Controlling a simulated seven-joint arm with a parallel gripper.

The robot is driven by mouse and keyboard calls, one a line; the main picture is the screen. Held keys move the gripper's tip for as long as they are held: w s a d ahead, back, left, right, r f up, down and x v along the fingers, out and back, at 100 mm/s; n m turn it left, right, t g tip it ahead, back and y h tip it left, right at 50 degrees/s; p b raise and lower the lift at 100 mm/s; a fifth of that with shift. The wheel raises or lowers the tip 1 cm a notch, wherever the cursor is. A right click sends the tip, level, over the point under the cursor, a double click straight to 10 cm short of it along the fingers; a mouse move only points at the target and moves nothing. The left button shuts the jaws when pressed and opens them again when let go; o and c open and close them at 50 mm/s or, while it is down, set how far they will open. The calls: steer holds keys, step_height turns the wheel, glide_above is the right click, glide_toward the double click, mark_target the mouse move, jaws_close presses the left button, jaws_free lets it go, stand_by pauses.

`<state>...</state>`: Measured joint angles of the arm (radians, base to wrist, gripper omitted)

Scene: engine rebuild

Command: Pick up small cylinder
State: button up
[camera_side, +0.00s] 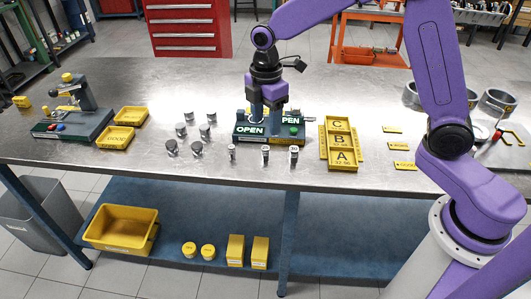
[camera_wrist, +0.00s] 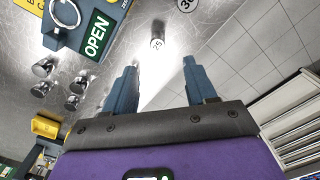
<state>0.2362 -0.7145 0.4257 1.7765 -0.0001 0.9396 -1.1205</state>
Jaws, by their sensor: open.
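Slim metal cylinders stand upright in a row near the table's front edge in the side view: a left one (camera_side: 232,153), a middle one (camera_side: 265,155) and a right one (camera_side: 294,156). I cannot tell which is the smallest. My gripper (camera_side: 266,112) points down, open and empty, in front of or over the OPEN station. In the wrist view my gripper (camera_wrist: 158,65) has its two fingers apart. A cylinder marked 75 (camera_wrist: 157,44) stands beyond the fingertips, in line with the gap and not touched. Another marked 30 (camera_wrist: 186,5) is cut off at the top.
The OPEN station (camera_side: 250,130) stands just behind the row. Several metal pistons (camera_side: 204,132) stand to its left. A yellow A-B-C tray (camera_side: 341,143) is to its right, with metal rings (camera_side: 497,103) farther right. A press-like fixture (camera_side: 72,113) and yellow trays (camera_side: 115,136) are at left.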

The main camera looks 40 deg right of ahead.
mark_target(265, 148)
steer(key=f, duration=1)
steer(key=shift+w, duration=0.2)
jaws_close()
